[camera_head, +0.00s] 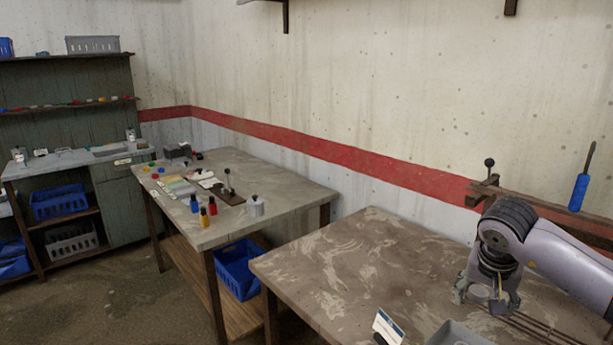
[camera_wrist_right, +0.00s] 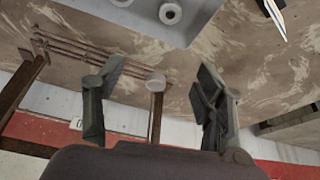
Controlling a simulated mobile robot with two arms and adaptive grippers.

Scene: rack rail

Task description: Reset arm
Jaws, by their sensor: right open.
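My right gripper (camera_head: 487,302) is over the right-hand table (camera_head: 345,262), its fingers pointing down. In the right wrist view its two fingers (camera_wrist_right: 155,92) stand wide apart. Between them in that view shows a pale round end (camera_wrist_right: 155,82) on a brown post (camera_wrist_right: 156,115); I cannot tell how far from the fingers it is, and neither finger visibly touches it. My left gripper is not in view.
A grey tray (camera_head: 459,335) sits on the table's front edge, near a white card (camera_head: 388,326). A wooden rail (camera_head: 540,207) holds a blue-handled screwdriver (camera_head: 579,190) and a black-knobbed lever (camera_head: 489,163). Dark rods (camera_head: 535,328) lie nearby. The table's left part is clear.

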